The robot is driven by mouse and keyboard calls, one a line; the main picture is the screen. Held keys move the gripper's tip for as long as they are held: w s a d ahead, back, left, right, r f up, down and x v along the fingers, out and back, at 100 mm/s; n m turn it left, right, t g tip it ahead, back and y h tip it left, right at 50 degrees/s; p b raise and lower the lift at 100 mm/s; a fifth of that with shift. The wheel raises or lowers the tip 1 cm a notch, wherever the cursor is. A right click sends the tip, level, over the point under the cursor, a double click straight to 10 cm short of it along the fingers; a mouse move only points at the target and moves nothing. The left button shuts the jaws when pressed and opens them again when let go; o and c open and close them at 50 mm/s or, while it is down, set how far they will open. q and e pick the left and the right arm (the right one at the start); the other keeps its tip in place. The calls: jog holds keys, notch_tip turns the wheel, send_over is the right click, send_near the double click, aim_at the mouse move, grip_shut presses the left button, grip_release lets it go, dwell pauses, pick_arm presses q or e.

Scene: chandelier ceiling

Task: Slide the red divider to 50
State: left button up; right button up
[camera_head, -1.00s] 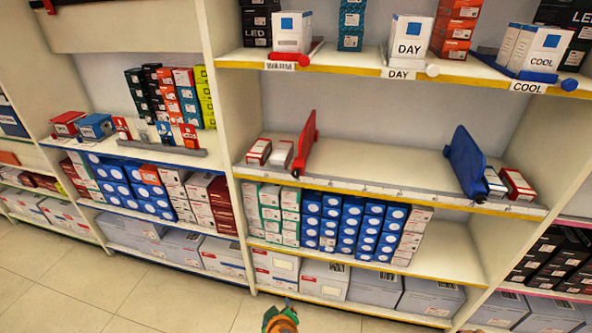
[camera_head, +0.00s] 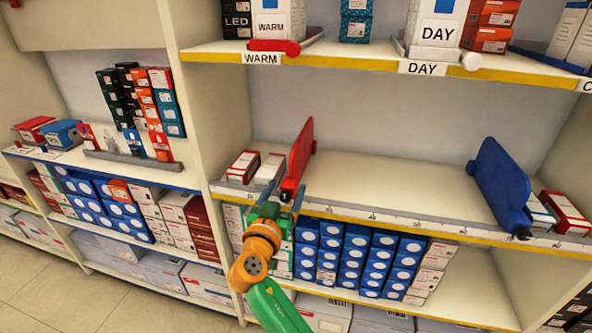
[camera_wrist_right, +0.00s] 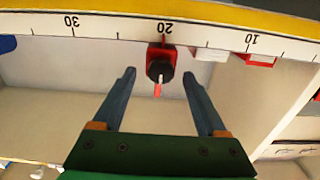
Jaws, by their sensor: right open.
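The red divider (camera_head: 299,158) stands upright on the middle shelf (camera_head: 390,181), towards its left end. In the right wrist view, its red foot with a black knob (camera_wrist_right: 160,65) sits at the 20 mark of the white number strip (camera_wrist_right: 115,29), which appears upside down. My right gripper (camera_head: 281,188) is at the shelf's front edge, just before the divider's foot. Its two fingers (camera_wrist_right: 160,76) are open, one on each side of the knob, with gaps visible. My left gripper is out of view.
A blue divider (camera_head: 501,187) stands near the shelf's right end. Small boxes (camera_head: 254,167) stand left of the red divider. The shelf between the dividers is empty. An upper shelf edge (camera_head: 345,58) runs above, and stacked boxes (camera_head: 352,254) fill the shelf below.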

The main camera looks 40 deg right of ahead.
aim_at(291, 179)
jog(key=x, duration=0.6)
jog(key=shift+p, duration=0.35)
grip_shut()
dwell(0.9)
